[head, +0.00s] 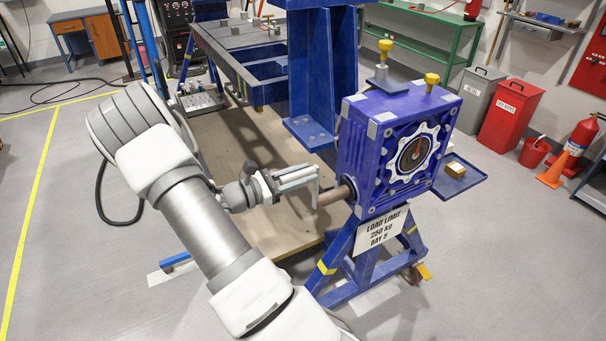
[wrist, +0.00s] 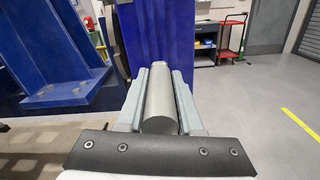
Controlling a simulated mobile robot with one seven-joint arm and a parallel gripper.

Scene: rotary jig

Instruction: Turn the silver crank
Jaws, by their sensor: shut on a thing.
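The silver crank (wrist: 160,100) shows in the wrist view as a thick grey cylinder lying lengthwise between my two fingers. My gripper (wrist: 160,72) is shut on it, one finger along each side. In the head view my gripper (head: 308,175) reaches in from the left at the left side of the blue gearbox (head: 375,160). A brownish shaft (head: 335,195) comes out of that side of the gearbox, just below the fingertips. In the head view my fingers largely hide the crank's handle, and its joint to the shaft is hard to make out.
A blue column (head: 322,75) rises close behind my gripper.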

